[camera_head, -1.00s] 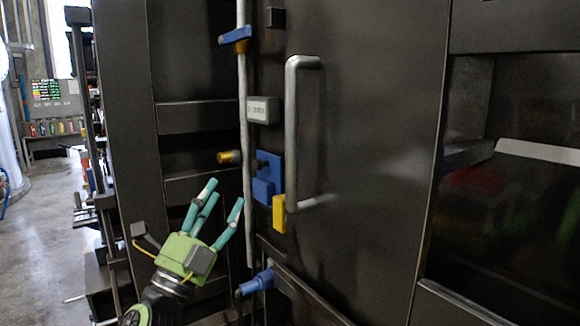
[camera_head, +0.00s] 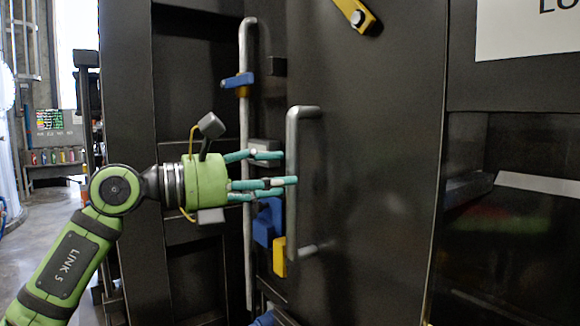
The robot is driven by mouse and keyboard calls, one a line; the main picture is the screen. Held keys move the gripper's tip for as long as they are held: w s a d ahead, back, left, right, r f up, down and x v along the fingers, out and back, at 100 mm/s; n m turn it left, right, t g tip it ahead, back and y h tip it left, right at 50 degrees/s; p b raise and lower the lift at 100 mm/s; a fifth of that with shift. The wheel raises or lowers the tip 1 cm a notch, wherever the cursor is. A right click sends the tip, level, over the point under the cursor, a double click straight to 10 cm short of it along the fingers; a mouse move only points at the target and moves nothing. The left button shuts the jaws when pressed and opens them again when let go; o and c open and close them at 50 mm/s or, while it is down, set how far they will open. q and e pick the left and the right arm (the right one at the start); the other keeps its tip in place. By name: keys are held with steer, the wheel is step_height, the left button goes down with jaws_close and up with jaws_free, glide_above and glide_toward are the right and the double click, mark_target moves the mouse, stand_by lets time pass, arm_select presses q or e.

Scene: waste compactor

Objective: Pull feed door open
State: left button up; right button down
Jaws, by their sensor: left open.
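The feed door (camera_head: 375,170) is a large dark metal panel in the middle of the head view. Its grey vertical bar handle (camera_head: 292,190) stands near the door's left edge. My left gripper (camera_head: 280,170), green with teal fingers, points right, with its fingertips close to the handle at about mid-height. Its fingers are spread apart and it holds nothing. I cannot tell whether a fingertip touches the handle. The fingers partly hide a grey box and the latch parts behind them. My right gripper is not in view.
A tall grey rod (camera_head: 247,60) with a blue clamp (camera_head: 237,80) runs beside the door's left edge. A blue block (camera_head: 265,225) and a yellow block (camera_head: 279,256) sit by the handle's lower end. A dark recess (camera_head: 520,230) lies to the right. Open floor shows far left.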

arm_select(q)
steer(key=p+x, duration=0.1)
steer(key=x, duration=0.2)
steer(key=shift+d, duration=0.15)
jaws_close()
